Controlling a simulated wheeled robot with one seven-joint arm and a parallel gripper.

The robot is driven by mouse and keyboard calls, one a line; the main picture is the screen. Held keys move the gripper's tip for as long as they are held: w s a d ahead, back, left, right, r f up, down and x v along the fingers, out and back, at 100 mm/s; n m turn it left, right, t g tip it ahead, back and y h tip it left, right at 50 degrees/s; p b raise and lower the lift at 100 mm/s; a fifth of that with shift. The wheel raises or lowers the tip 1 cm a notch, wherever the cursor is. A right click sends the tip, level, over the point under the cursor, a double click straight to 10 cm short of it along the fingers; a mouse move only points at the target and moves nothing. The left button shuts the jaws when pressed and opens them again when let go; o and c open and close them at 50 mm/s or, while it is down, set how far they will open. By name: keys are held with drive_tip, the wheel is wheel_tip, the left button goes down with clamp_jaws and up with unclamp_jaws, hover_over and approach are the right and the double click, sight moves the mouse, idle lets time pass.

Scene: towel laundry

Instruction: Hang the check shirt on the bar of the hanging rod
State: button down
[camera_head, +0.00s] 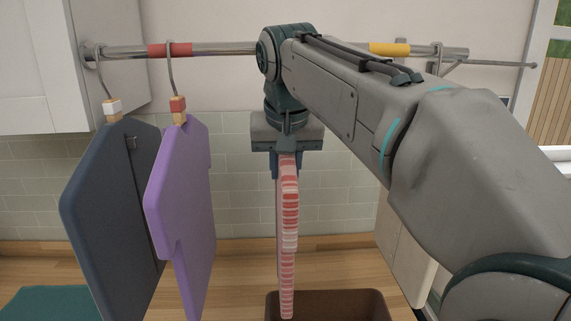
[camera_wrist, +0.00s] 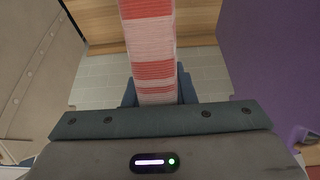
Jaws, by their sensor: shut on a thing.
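The red-and-white check shirt (camera_head: 289,215) hangs upright below my gripper (camera_head: 287,160), seen nearly edge-on. My gripper is shut on its top end. In the wrist view the shirt (camera_wrist: 150,42) runs up from between the fingers (camera_wrist: 158,90). No hanger hook shows on it; its top is hidden by the gripper. The bar of the hanging rod (camera_head: 225,49) runs across the top of the head view, partly behind my arm. The gripper and shirt are below the bar's height. The shirt appears apart from the bar.
A navy garment (camera_head: 105,215) and a purple shirt (camera_head: 183,205) hang from the bar at left. A cream garment (camera_head: 408,255) is partly hidden behind my arm at right. The bar has a red band (camera_head: 170,50) and a yellow band (camera_head: 390,49). A brown box (camera_head: 330,296) stands below.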

drive_tip(key=c, duration=1.1)
unclamp_jaws()
